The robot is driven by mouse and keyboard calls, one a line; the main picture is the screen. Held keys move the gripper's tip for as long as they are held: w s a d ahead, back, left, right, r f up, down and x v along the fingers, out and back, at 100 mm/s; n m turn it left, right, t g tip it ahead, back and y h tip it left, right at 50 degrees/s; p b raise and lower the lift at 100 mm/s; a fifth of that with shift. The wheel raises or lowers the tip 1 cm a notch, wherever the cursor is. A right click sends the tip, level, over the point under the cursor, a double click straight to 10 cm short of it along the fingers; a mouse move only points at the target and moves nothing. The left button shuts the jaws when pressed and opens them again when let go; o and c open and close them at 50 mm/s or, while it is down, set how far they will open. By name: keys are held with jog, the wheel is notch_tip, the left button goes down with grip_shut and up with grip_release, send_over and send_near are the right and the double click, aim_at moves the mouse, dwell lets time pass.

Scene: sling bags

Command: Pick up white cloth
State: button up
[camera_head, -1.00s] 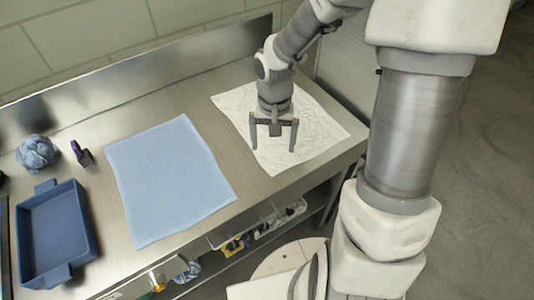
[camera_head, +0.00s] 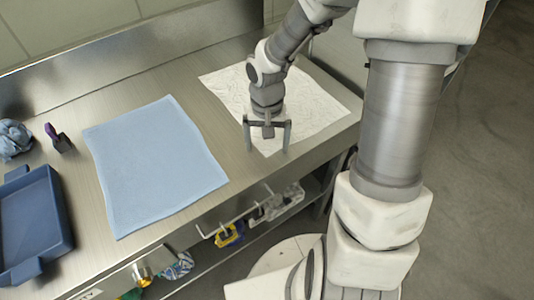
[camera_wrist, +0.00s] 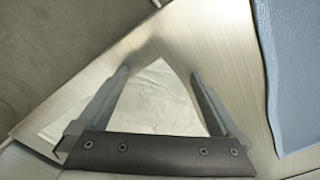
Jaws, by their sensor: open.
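The white cloth (camera_head: 312,98) lies flat and slightly wrinkled on the steel counter at its right end in the head view. My gripper (camera_head: 266,149) is open and empty, with its fingers pointing down near the cloth's front-left edge. The arm hides part of the cloth. In the wrist view, the cloth (camera_wrist: 158,98) shows between the two open fingers (camera_wrist: 160,85), with a corner beyond them. I cannot tell the exact height of the fingers above the cloth.
A blue cloth (camera_head: 155,165) lies flat left of the white cloth. A blue tray (camera_head: 62,205), a crumpled blue cloth (camera_head: 14,139) and a dark purple-topped object (camera_head: 58,139) are at far left. A backsplash (camera_head: 150,62) runs behind.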

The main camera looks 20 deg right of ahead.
jog(key=shift+f, duration=0.15)
grip_shut()
dwell(1.1)
dwell(0.3)
notch_tip(320, 180, up, 12)
jog(key=p, duration=1)
jog(key=shift+r, duration=0.2)
notch_tip(320, 180, up, 36)
jog(key=p, duration=1.4)
jog(key=shift+p, duration=0.3)
